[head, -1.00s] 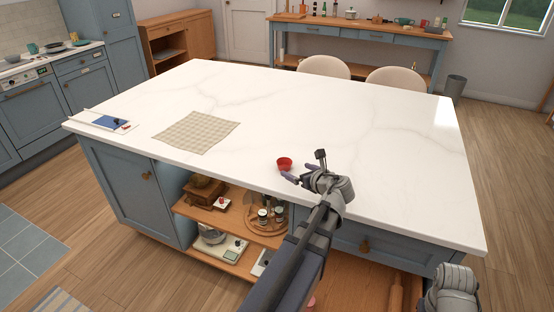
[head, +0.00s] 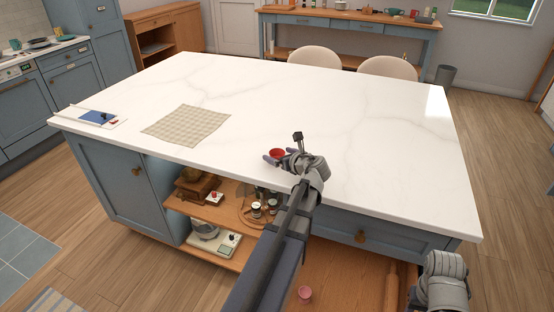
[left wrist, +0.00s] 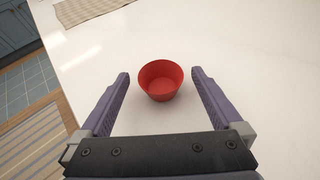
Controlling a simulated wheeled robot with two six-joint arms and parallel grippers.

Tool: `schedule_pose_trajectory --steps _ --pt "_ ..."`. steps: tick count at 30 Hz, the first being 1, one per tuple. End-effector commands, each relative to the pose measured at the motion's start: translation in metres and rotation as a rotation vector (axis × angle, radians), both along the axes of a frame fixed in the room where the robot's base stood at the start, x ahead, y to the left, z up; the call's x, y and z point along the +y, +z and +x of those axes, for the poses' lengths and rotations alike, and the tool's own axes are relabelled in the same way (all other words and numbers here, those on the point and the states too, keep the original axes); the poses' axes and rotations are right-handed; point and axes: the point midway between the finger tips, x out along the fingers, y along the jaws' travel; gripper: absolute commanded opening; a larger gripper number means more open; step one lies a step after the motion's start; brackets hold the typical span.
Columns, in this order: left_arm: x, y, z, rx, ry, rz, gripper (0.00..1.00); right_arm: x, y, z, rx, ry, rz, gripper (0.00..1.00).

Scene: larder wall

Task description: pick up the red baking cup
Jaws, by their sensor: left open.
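The red baking cup (head: 277,153) stands upright on the white island top (head: 330,110), near its front edge. In the left wrist view the cup (left wrist: 160,80) sits between the tips of my left gripper (left wrist: 160,76), with a gap on each side. My left gripper (head: 270,156) is open and does not grip the cup. In the head view its fingers reach the cup and partly cover its lower side. My right arm shows only at the bottom right, and its gripper fingers are out of frame.
A checked cloth (head: 187,123) lies on the island to the left, with a board holding a blue item (head: 97,118) beyond it. Open shelves below the top hold a scale (head: 215,241), jars and a pink cup (head: 305,293). The island's middle and right are clear.

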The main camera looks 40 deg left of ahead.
Motion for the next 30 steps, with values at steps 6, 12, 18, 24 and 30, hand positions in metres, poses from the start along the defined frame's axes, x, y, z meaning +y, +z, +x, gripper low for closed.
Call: schedule_pose_trajectory --steps 6,12,18,24,30 --pt "0.018 -0.009 0.008 0.0 -0.001 0.001 1.0 0.0 -0.009 0.0 0.0 0.0 0.0 0.5" --pt "0.017 -0.008 0.008 0.0 -0.001 0.001 0.95 0.0 -0.008 0.0 0.0 0.0 0.0 0.5" --pt "0.017 -0.008 0.008 0.0 -0.001 0.001 0.73 0.0 -0.008 0.0 0.0 0.0 0.0 0.5" --pt "0.017 -0.008 0.008 0.0 -0.001 0.001 0.51 0.0 -0.008 0.0 0.0 0.0 0.0 0.5" --pt "0.017 -0.008 0.008 0.0 -0.001 0.001 0.28 0.0 -0.008 0.0 0.0 0.0 0.0 0.5"
